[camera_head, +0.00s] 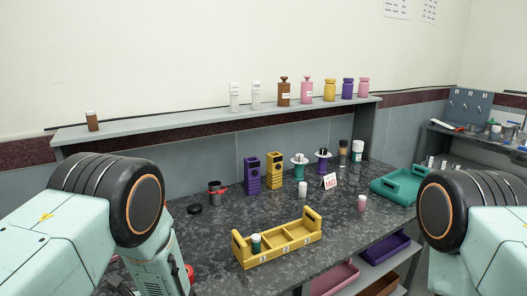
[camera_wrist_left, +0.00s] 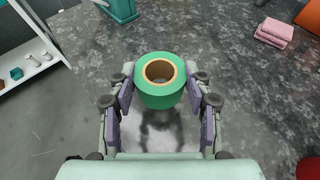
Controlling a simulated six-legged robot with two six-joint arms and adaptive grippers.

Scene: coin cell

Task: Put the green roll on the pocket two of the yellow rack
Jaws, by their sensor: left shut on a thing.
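The green roll (camera_wrist_left: 158,98) has a brown cardboard core and is clamped between the two fingers of my left gripper (camera_wrist_left: 160,84), above the dark speckled surface in the left wrist view. The head view does not clearly show the roll or the left gripper's fingers. The yellow rack (camera_head: 284,252) stands on the table in the head view, with handles at both ends and number labels along its front. The middle and right pockets look empty. My right gripper is out of view.
A teal tray (camera_head: 398,187) lies at right. Pink stacked items (camera_wrist_left: 273,32) show in the wrist view.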

